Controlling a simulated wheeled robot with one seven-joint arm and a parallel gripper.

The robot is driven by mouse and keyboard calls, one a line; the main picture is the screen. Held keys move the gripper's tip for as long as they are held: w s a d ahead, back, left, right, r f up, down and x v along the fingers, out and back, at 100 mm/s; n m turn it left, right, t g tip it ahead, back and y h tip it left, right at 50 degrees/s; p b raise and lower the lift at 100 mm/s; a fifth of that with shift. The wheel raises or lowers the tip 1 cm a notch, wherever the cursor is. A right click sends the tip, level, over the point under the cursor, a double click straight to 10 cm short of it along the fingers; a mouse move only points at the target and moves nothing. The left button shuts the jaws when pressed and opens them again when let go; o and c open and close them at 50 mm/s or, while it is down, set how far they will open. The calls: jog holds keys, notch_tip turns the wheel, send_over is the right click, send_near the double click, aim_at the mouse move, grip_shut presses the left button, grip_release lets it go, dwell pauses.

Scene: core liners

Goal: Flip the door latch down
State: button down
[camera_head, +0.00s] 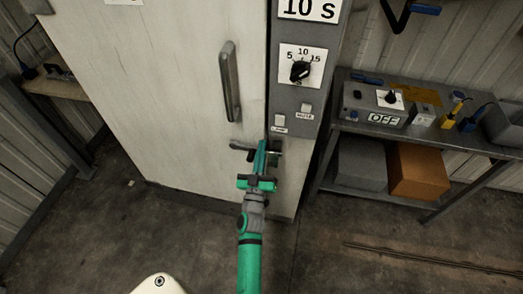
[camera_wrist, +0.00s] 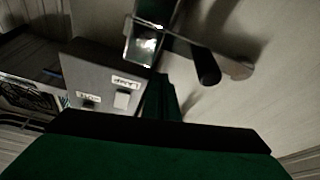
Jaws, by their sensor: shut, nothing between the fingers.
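The door latch (camera_head: 240,146) is a small metal lever on the lower right of the pale cabinet door (camera_head: 180,100), partly hidden behind my gripper. In the wrist view the latch shows as a shiny metal plate (camera_wrist: 148,40), a dark round knob (camera_wrist: 206,66) and a flat bar (camera_wrist: 238,68) running to the right. My green gripper (camera_head: 262,148) is shut and empty, with its tips at the latch in the head view. In the wrist view the fingers (camera_wrist: 160,100) lie just below the metal plate. I cannot tell whether they touch it.
A vertical door handle (camera_head: 230,82) is above the latch. The grey control panel (camera_head: 300,100) beside it has a dial (camera_head: 300,70) and two small switches, labelled lamp and mute. A shelf (camera_head: 430,140) with boxes and tools stands on the right.

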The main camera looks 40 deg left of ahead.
jog(key=shift+r, duration=1.75)
jog(key=v, duration=1)
jog(key=shift+s+a, duration=0.3)
jog(key=shift+a, duration=0.1)
jog(key=shift+f, duration=0.1)
jog(key=s+d+f+m+h, duration=0.1)
jog(key=s+d+f+h, duration=0.1)
jog(key=d, duration=0.4)
jog(key=s+d+f+m+h, duration=0.1)
jog(key=d+f+m+h, duration=0.1)
jog(key=d, duration=0.5)
jog(key=s+d+r+m+g+h, duration=0.1)
jog(key=s+d+m+h, duration=0.5)
jog(key=s+d, duration=1.3)
jog(key=d+g+h, duration=0.1)
jog(key=d+h, duration=0.1)
jog(key=d, duration=0.1)
jog(key=shift+r+h, duration=0.3)
